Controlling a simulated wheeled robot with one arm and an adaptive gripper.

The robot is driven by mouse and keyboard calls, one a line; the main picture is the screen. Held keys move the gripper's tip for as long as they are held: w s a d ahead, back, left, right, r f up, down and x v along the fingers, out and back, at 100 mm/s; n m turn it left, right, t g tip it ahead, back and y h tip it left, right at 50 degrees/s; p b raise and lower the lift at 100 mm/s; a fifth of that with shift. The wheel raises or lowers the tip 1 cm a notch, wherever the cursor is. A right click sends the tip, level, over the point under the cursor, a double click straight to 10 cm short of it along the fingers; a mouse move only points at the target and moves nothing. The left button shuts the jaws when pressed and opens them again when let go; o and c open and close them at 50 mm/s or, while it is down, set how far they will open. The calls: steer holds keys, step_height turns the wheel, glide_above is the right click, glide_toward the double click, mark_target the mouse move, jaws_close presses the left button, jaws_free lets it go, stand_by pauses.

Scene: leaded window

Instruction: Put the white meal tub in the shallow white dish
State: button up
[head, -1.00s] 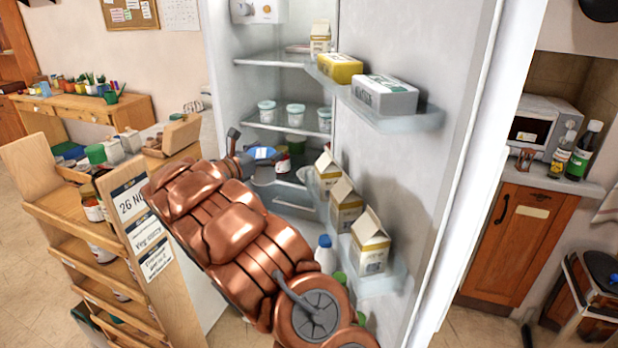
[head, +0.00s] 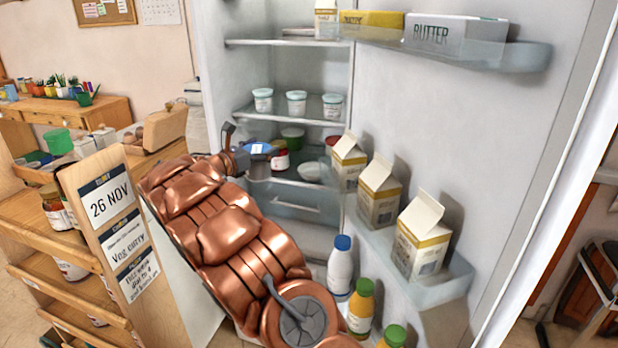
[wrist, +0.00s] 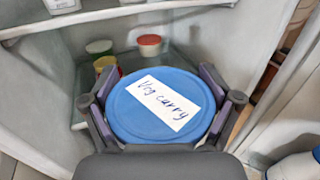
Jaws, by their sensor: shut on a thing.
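My gripper (wrist: 160,108) is shut on a round tub with a blue lid (wrist: 135,108). A white label on the lid reads "Veg curry". In the head view the blue lid (head: 258,149) shows at the end of my copper arm, in front of the open fridge's lower shelf.
A red-labelled jar (head: 280,161), a green-lidded tub (head: 293,136) and a red-lidded tub (wrist: 149,44) stand on the lower shelf. White pots (head: 297,102) fill the shelf above. Door cartons (head: 379,193) and bottles (head: 340,265) flank the right. A wooden rack (head: 95,205) is close at left.

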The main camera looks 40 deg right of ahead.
steer(key=shift+w+d+f, duration=0.1)
steer(key=shift+d+f, duration=0.1)
steer(key=shift+f, duration=0.3)
steer(key=w+d+f+h+p, duration=0.2)
steer(key=d+h, duration=0.1)
steer(key=d, duration=1.8)
steer(key=shift+s+d+f+p, duration=0.15)
steer(key=shift+d+f, duration=0.1)
steer(key=shift+f, duration=0.65)
steer(key=shift+w+d+f+p, duration=0.1)
steer(key=shift+d+f+p, duration=0.1)
steer(key=shift+f, duration=0.7)
steer(key=shift+s+d+f+p, duration=0.1)
steer(key=shift+d+f, duration=0.15)
steer(key=shift+f, duration=0.65)
steer(key=d+y+p, duration=0.1)
steer(key=y+p, duration=0.1)
steer(key=y, duration=0.1)
steer(key=shift+d+p, duration=0.4)
steer(key=shift+f, duration=0.7)
steer(key=shift+f, duration=0.1)
